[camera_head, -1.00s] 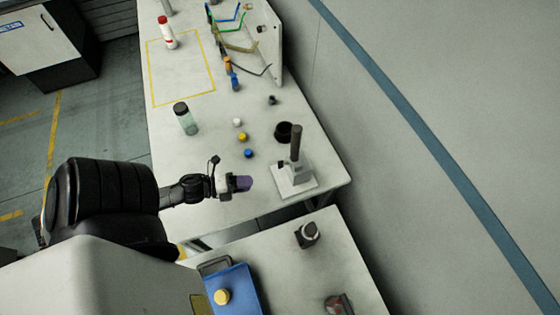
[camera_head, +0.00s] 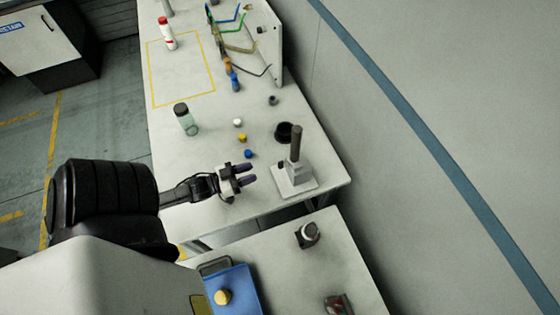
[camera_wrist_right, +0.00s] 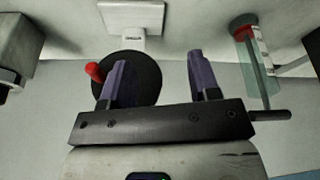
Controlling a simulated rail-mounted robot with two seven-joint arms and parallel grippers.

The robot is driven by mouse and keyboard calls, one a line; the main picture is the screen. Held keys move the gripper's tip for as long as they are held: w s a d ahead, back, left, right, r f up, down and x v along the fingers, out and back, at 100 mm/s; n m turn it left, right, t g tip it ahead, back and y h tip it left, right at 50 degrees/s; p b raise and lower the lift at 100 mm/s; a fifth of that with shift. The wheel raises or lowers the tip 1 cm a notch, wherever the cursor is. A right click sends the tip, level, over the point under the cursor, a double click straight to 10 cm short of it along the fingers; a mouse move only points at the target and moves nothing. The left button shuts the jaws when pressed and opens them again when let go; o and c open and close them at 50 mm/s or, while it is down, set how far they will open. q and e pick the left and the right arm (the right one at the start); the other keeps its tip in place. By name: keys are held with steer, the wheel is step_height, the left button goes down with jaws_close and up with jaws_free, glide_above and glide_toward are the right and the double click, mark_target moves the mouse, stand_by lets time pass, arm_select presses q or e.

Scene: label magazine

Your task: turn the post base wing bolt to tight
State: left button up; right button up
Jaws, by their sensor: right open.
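The post base (camera_head: 294,182) is a pale block on a flat plate near the right corner of the far table, with a dark upright post (camera_head: 297,140) on it. A small dark knob (camera_head: 281,164) on the left side of the base may be the wing bolt; it is too small to tell its setting. My left gripper (camera_head: 247,175) is left of the base, apart from it, its two purple fingers spread and empty. My right gripper (camera_wrist_right: 158,82) shows only in the right wrist view, open and empty, in front of a black disc (camera_wrist_right: 140,77) with a red knob.
A black ring (camera_head: 284,132) is just behind the post. Small white, yellow and blue caps (camera_head: 248,153) and a dark-capped bottle (camera_head: 185,118) are farther back. The near table holds a blue tray (camera_head: 239,282). A gap separates the two tables.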

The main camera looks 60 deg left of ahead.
mark_target(280, 162)
arm_select(q)
steer(key=w, duration=0.7)
steer(key=w+d, duration=0.1)
steer(key=w, duration=0.3)
steer(key=shift+w, duration=0.1)
steer(key=shift+c, duration=0.2)
jaws_close()
